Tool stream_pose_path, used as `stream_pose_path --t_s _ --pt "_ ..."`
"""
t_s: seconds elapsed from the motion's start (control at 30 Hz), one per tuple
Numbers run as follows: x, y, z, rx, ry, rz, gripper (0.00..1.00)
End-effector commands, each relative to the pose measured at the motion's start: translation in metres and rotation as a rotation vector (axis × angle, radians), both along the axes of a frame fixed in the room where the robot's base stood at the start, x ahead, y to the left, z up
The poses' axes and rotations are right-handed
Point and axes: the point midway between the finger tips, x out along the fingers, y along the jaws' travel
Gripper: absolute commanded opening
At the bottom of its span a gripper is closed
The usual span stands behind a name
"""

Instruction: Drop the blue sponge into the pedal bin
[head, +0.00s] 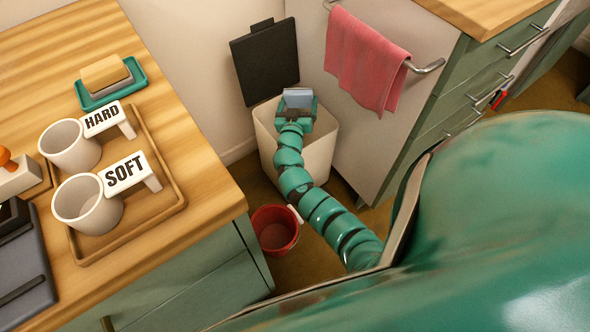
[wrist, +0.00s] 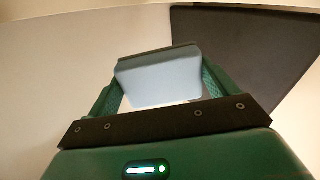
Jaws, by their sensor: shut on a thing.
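The blue sponge (head: 298,97) is pale blue and sits between the fingers of my gripper (head: 298,103). In the wrist view the sponge (wrist: 158,80) fills the space between the fingers of the gripper (wrist: 158,82), which is shut on it. The pedal bin (head: 318,158) is a pale bin on the floor with its dark lid (head: 265,60) raised at the back. In the head view my gripper and the sponge are over the bin's opening, toward its rear. Their exact height over the rim is unclear. My arm hides part of the bin's opening and front.
A red bucket (head: 274,229) stands on the floor in front of the bin. A pink towel (head: 366,62) hangs on a rail right of it. The wooden counter (head: 190,120) at left holds two cups, HARD and SOFT signs, and a yellow-and-grey sponge (head: 106,75) on a teal dish.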

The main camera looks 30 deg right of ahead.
Motion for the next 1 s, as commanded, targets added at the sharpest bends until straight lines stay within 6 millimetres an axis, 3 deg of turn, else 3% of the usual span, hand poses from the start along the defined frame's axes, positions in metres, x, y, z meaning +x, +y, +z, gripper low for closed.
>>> stream_pose_path --t_s 0.17,0.53,0.57,0.6,0.87,1.0 --pt "0.0 0.001 -0.014 -0.001 0.0 0.002 0.52" --pt "0.0 0.001 -0.016 0.0 -0.001 0.002 0.52" --pt "0.0 0.001 -0.016 0.0 -0.001 0.002 0.91" --pt "0.0 0.001 -0.016 0.0 -0.001 0.002 0.99" --pt "0.0 0.001 -0.015 0.0 -0.001 0.001 1.0" --pt "0.0 0.0 -0.003 0.002 -0.003 0.0 1.0"
